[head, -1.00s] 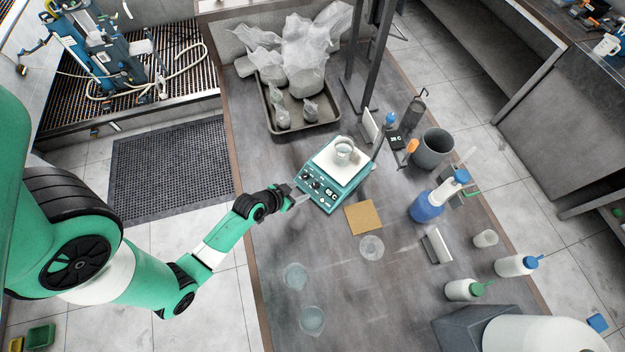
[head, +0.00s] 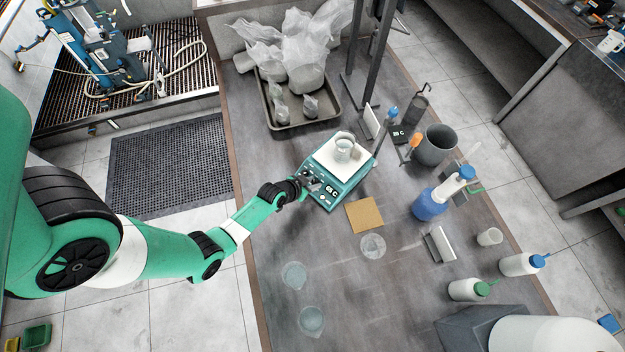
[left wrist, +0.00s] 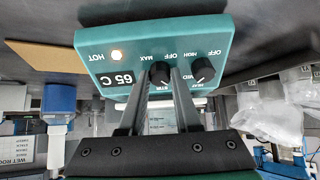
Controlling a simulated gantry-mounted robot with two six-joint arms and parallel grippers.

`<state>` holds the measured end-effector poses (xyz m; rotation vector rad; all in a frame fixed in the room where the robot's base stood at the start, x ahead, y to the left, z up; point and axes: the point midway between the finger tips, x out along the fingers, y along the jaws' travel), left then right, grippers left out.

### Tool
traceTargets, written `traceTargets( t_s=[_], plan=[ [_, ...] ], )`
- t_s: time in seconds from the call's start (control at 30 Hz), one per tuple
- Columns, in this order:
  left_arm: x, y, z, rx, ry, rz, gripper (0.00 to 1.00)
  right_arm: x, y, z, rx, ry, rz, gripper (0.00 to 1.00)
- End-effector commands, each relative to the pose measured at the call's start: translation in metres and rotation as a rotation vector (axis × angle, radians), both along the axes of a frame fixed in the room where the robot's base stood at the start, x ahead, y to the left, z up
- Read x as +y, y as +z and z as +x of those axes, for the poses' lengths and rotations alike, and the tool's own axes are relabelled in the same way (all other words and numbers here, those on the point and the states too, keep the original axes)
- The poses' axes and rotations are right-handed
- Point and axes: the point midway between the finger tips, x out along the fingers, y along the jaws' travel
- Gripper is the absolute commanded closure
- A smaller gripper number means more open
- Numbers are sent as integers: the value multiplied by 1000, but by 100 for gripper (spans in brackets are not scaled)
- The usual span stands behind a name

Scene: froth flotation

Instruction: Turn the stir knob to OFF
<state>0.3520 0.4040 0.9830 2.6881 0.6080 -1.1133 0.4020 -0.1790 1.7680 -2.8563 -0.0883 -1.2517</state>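The teal hotplate (head: 337,178) stands on the table with a glass beaker (head: 344,149) on its white top. In the left wrist view its panel is upside down. The black stir knob (left wrist: 160,72) is there, with OFF and MAX marked by it. The heat knob (left wrist: 203,70) is just right of it. The panel also has a 65 C display (left wrist: 116,79) and a lit HOT lamp (left wrist: 116,55). My left gripper (head: 308,183) is at the panel. In the wrist view its fingers (left wrist: 161,75) are apart, one on each side of the stir knob; contact is unclear.
A tan square pad (head: 364,215) and a glass dish (head: 372,246) lie in front of the hotplate. A tray of bagged samples (head: 340,112) is behind it. A stand post (head: 377,60), grey pot (head: 435,147) and blue bottle (head: 427,206) are at right.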

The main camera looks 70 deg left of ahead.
Motion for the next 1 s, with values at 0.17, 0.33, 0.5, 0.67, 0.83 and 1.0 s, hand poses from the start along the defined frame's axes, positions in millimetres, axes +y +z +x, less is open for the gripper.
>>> traceTargets(
  t_s=[0.17,0.33,0.5,0.67,0.83,1.0],
  plan=[
    [0,0,0,0,0,0,100,0,0,0,0,0,0,50],
    [0,0,0,0,0,0,100,0,0,0,0,0,0,50],
    [0,0,0,-4,13,-8,100,0,1,0,0,0,0,50],
    [-1,1,0,-14,53,-32,100,0,3,0,0,0,0,50],
    [-1,1,1,-39,136,-81,100,0,6,0,0,0,0,50],
    [-1,1,1,-71,252,-150,100,0,7,0,0,0,0,50]
  ],
)
